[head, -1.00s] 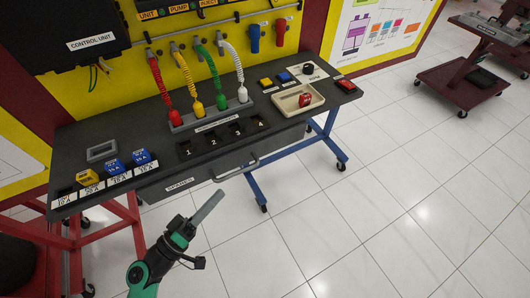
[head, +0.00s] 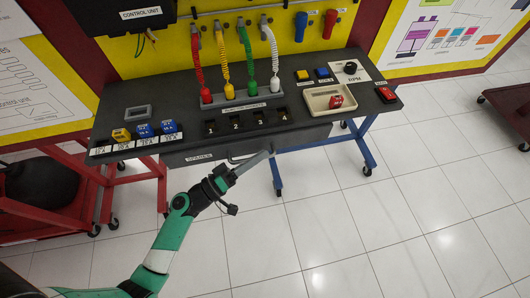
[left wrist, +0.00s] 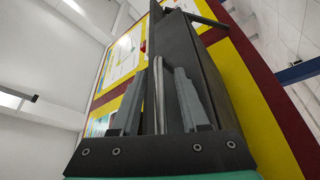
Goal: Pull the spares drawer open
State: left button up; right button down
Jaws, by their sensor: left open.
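The spares drawer (head: 308,136) is a grey front under the dark bench top, with a white SPARES label (head: 199,158) at its left. It looks shut, flush under the bench. Its thin bar handle (head: 236,160) is partly hidden by my left gripper (head: 264,157), whose tips are at the handle's right part. In the left wrist view my left gripper (left wrist: 158,95) has its two fingers apart, with a thin upright bar between them. It seems to be the handle; I cannot tell whether the fingers touch it. My right gripper is not in view.
The bench top (head: 185,145) holds numbered sockets, a coil-cable block (head: 237,102), a beige tray (head: 335,103) with a red part, and blue and yellow blocks at the left. Blue bench legs (head: 276,175) stand below. The tiled floor in front is clear.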

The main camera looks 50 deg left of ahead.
pick_arm(q)
jog(key=shift+s, duration=0.15)
jog(key=shift+c, duration=0.6)
grip_shut()
dwell(0.6)
